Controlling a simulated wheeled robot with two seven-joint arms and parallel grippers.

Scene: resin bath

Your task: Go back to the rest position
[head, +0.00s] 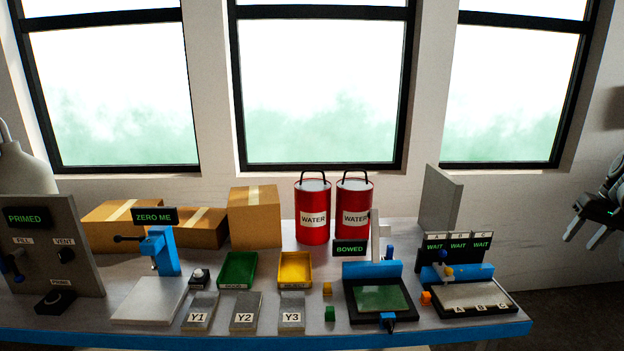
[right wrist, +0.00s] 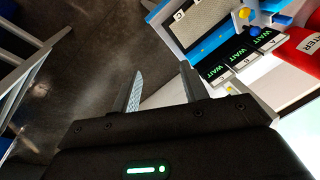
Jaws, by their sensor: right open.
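My right gripper (head: 588,232) is at the right edge of the head view, in the air beyond the right end of the table and well clear of it. Its two fingers are apart and nothing is between them. In the right wrist view the open fingers (right wrist: 160,88) point toward the dark floor, with the table's end to their right. My left gripper is in neither view.
The blue-edged table (head: 270,338) carries a PRIMED panel (head: 85,240), a ZERO ME stand (head: 165,255), green (head: 238,270) and yellow (head: 295,268) trays, red WATER cans (head: 313,232), a BOWED device (head: 352,272) and a WAIT station (head: 458,262). Open floor lies right of the table.

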